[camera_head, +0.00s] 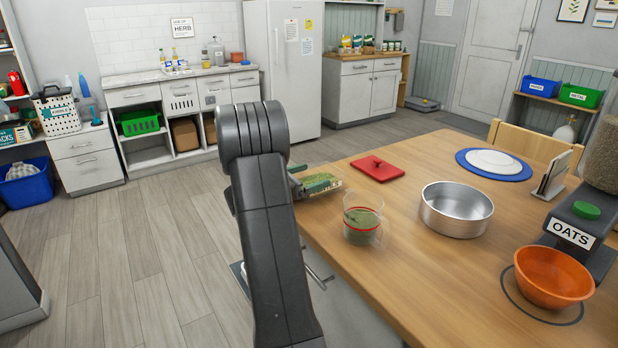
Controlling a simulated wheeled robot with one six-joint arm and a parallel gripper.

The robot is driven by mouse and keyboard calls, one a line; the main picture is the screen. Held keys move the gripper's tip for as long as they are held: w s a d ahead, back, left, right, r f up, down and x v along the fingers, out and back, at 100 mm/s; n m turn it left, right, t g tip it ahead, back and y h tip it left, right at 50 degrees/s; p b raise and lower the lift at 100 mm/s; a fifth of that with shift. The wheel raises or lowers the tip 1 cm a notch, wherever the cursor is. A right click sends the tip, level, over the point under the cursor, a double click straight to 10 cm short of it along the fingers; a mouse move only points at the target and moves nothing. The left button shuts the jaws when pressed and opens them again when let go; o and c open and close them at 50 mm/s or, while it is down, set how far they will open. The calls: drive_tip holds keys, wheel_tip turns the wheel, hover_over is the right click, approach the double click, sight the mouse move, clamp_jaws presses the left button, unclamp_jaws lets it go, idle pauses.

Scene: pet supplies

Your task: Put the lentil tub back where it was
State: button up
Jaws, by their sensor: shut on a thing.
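The lentil tub (319,182) is a clear box with green lentils in it, at the table's far left edge, just right of my arm. My gripper (298,181) shows only as a small dark part at the tub's left side; my arm hides the rest. It is shut on the tub. I cannot tell whether the tub touches the table. A red lid (377,168) lies flat on the table to the right of the tub. A clear measuring cup (362,222) with green contents and a red line stands nearer.
On the wooden table (420,280) are a metal bowl (456,210), a blue mat with a white plate (493,162), an orange bowl (553,277) and an oats dispenser (571,235). Bare tabletop lies between the cup and the front edge. A chair (530,145) stands behind.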

drive_tip(key=shift+r, duration=0.1)
drive_tip(key=o, duration=0.7)
drive_tip(key=shift+f, duration=0.2)
drive_tip(key=shift+r, duration=0.1)
drive_tip(key=shift+a+r, duration=0.1)
drive_tip(key=v, duration=1.2)
